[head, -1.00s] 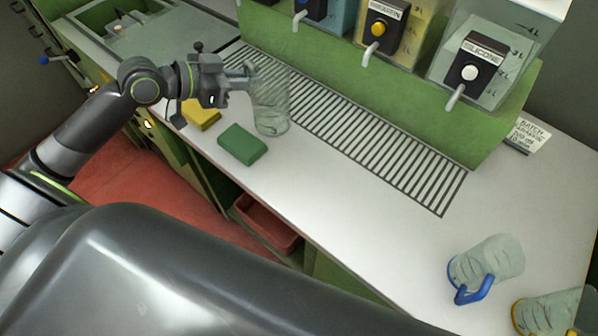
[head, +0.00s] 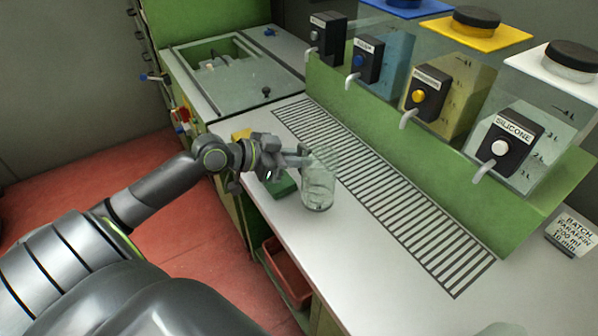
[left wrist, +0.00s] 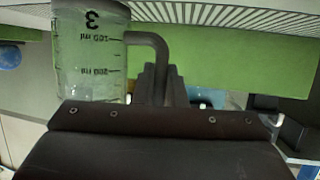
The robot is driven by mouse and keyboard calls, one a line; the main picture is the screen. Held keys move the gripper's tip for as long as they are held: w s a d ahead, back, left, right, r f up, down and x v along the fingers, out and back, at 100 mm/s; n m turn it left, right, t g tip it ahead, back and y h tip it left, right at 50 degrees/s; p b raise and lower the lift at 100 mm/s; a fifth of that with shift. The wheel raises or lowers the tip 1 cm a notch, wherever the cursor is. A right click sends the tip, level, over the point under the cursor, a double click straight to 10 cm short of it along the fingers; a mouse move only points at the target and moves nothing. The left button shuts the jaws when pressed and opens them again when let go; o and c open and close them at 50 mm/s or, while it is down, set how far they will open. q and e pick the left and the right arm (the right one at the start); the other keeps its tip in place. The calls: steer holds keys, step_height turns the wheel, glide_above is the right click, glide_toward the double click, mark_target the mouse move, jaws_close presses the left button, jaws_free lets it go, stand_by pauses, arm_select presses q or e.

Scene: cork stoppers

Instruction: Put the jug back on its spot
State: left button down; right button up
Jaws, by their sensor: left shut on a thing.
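The jug (head: 318,187) is clear, upright and empty-looking. In the head view it stands out beside the green block, between the drain grille and the counter's front edge. My left gripper (head: 297,160) is at its upper left side. In the left wrist view the jug (left wrist: 88,52) shows a dark 3 and 100 ml and 200 ml marks, upside down. Its dark grey handle (left wrist: 152,42) runs to the fingers of my left gripper (left wrist: 163,85), which is shut on it. I cannot tell whether the jug's base touches the counter. My right gripper is not in view.
A green block (head: 281,186) and a partly hidden yellow block (head: 241,134) lie on the white counter (head: 345,245). The slatted grille (head: 400,210) runs below several dispensers with taps, one labelled SILICONE (head: 510,138). A sink (head: 225,75) is at the back left. The counter's front right is clear.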

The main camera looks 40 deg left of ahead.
mark_target(299, 170)
arm_select(q)
steer(key=shift+f, duration=1.85)
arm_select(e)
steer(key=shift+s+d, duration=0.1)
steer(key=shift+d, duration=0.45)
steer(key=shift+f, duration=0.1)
arm_select(q)
steer(key=shift+f+b, duration=0.2)
steer(key=shift+b, duration=0.1)
steer(key=c, duration=1.5)
jaws_free()
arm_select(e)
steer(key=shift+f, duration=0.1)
arm_select(q)
steer(key=shift+r, duration=0.15)
